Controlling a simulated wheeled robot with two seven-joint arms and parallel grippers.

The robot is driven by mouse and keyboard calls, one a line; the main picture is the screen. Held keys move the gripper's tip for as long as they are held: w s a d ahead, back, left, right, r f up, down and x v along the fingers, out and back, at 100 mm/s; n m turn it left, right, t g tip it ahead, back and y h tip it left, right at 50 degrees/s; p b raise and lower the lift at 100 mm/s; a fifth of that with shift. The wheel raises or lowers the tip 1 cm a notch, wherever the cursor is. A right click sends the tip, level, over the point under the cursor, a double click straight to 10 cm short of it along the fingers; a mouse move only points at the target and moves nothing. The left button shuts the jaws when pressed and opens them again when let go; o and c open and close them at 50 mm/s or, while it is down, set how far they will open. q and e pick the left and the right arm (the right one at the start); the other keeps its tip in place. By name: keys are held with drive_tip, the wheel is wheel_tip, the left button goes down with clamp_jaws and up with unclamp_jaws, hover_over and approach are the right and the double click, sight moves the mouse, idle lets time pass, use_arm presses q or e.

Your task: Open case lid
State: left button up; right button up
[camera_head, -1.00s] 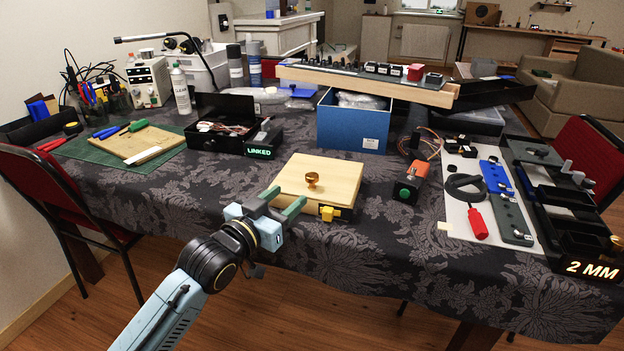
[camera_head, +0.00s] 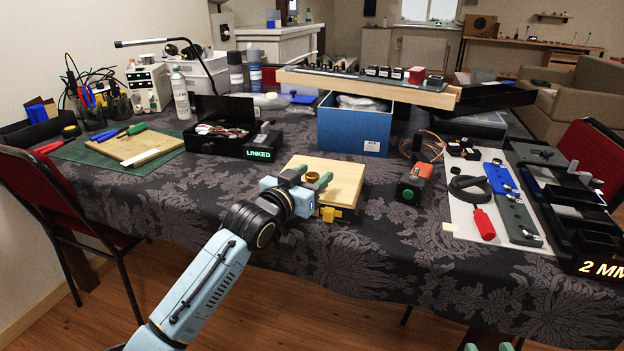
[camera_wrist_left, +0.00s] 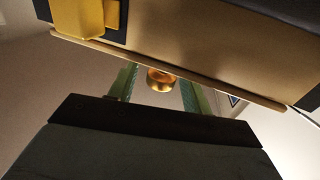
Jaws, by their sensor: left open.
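The pale wooden case (camera_head: 340,176) sits near the table's front edge, its lid lying flat. A brass knob (camera_head: 312,177) stands on the lid, and a yellow latch (camera_head: 331,214) is on the front. My left gripper (camera_head: 311,179) is open at the lid's front left, its green fingers on either side of the knob. In the left wrist view the knob (camera_wrist_left: 160,80) shows between the two fingers, with the yellow latch (camera_wrist_left: 90,16) at top left. Contact with the knob cannot be told. My right gripper (camera_head: 488,347) barely shows at the bottom edge, its tips apart.
A black box with a lit "LINKED" sign (camera_head: 259,154) is behind left. A blue box (camera_head: 352,128) stands behind the case. An orange and black device (camera_head: 413,183) is to the right. A white mat (camera_head: 462,215) with tools lies farther right.

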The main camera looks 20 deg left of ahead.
use_arm(q)
drive_tip(key=shift+w, duration=0.15)
use_arm(e)
drive_tip(key=shift+r, duration=0.3)
use_arm(q)
clamp_jaws()
